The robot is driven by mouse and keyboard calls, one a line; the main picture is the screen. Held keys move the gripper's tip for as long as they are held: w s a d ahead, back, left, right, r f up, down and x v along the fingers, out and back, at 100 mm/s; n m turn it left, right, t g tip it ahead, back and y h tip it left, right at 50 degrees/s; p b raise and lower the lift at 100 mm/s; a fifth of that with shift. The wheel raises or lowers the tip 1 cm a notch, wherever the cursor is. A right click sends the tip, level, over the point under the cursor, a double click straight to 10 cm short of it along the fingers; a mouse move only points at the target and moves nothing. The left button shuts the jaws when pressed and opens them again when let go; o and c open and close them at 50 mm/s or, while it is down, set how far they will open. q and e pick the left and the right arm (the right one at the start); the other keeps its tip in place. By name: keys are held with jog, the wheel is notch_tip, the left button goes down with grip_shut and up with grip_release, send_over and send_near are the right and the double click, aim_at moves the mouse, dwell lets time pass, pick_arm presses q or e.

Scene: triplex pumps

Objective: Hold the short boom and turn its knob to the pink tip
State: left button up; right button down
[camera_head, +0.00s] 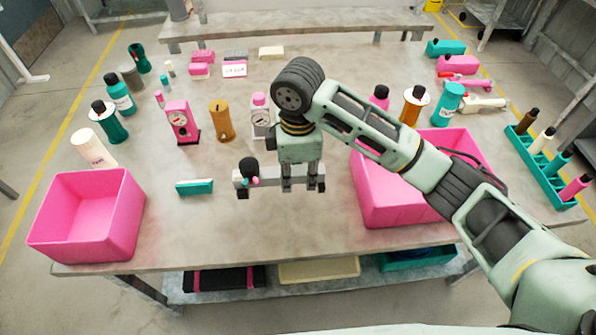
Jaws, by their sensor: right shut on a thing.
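My right gripper (302,184) is shut on a short grey boom (270,175) and holds it level over the front middle of the table, fingers pointing down. The boom's left end sticks out past the fingers. A round black knob (249,168) sits at that end. Small pink and teal spots (247,181) show just below the knob; which one the knob points to is too small to tell. The gripper's fingers hide part of the boom. My left gripper is not in view.
A pink bin (121,215) stands at the table's front left, and another pink bin (385,206) is right of the boom, partly behind my right arm. A small teal block (194,187) lies left of the boom. Gauges (181,122), bottles and a teal rack (541,166) stand farther out.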

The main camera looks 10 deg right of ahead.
aim_at(298, 204)
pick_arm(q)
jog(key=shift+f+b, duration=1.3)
pick_arm(e)
jog(key=shift+f, duration=4.5)
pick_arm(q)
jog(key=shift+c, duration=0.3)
